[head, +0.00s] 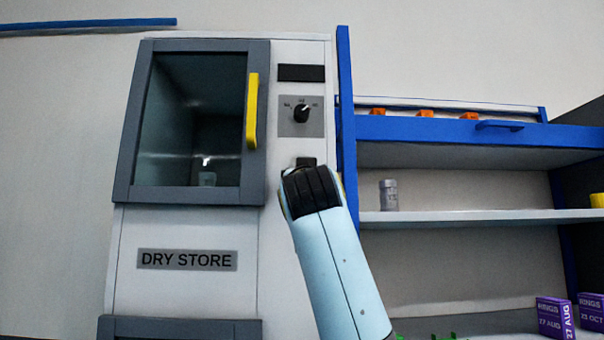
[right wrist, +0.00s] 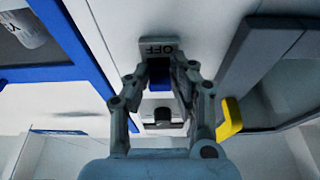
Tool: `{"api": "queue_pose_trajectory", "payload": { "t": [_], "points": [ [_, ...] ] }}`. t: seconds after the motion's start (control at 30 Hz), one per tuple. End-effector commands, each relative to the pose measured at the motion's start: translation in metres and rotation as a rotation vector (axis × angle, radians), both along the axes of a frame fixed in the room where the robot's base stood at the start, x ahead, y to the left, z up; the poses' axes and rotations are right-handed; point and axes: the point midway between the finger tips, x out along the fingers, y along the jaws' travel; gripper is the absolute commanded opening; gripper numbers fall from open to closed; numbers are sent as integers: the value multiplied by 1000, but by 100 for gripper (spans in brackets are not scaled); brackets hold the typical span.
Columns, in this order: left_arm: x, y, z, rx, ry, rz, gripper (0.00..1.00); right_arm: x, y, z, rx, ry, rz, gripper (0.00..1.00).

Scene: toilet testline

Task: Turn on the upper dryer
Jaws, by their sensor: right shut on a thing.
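The upper dryer (head: 285,225) is a white cabinet with a grey-framed glass door (head: 195,120) and a yellow handle (head: 252,110). The door looks shut. Right of it are a dark display (head: 301,73) and a black knob (head: 301,113) on a grey plate. Below the knob, a small dark switch (head: 306,162) is partly hidden by my right arm. In the right wrist view, my right gripper (right wrist: 161,68) is at this switch, its fingers closed around a dark and blue part (right wrist: 158,80) beside an upside-down "OFF" label (right wrist: 158,47). My left gripper is out of view.
A "DRY STORE" label (head: 187,260) sits below the door. A blue-edged shelf (head: 470,216) stands close on the right, with a grey container (head: 388,195) and purple boxes (head: 555,317). The yellow handle also shows near my gripper in the right wrist view (right wrist: 230,118).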

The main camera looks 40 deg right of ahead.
Motion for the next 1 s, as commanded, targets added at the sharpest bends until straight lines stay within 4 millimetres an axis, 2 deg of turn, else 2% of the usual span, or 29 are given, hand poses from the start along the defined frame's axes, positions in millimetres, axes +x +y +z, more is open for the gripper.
{"api": "queue_pose_trajectory", "payload": {
  "t": [0.03, 0.1, 0.33, 0.7, 1.0],
  "points": [
    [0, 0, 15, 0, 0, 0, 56, 0, 1, 8, 19, 26, 2, 0],
    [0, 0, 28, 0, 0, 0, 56, -1, 1, 10, 44, 69, 2, 0],
    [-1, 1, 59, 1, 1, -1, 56, -3, 2, 16, 151, 241, 2, 0],
    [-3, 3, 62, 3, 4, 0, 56, -3, 2, 22, 324, 524, 1, 0],
    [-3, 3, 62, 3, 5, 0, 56, -2, 1, 27, 423, 688, 1, 0]
  ]
}}
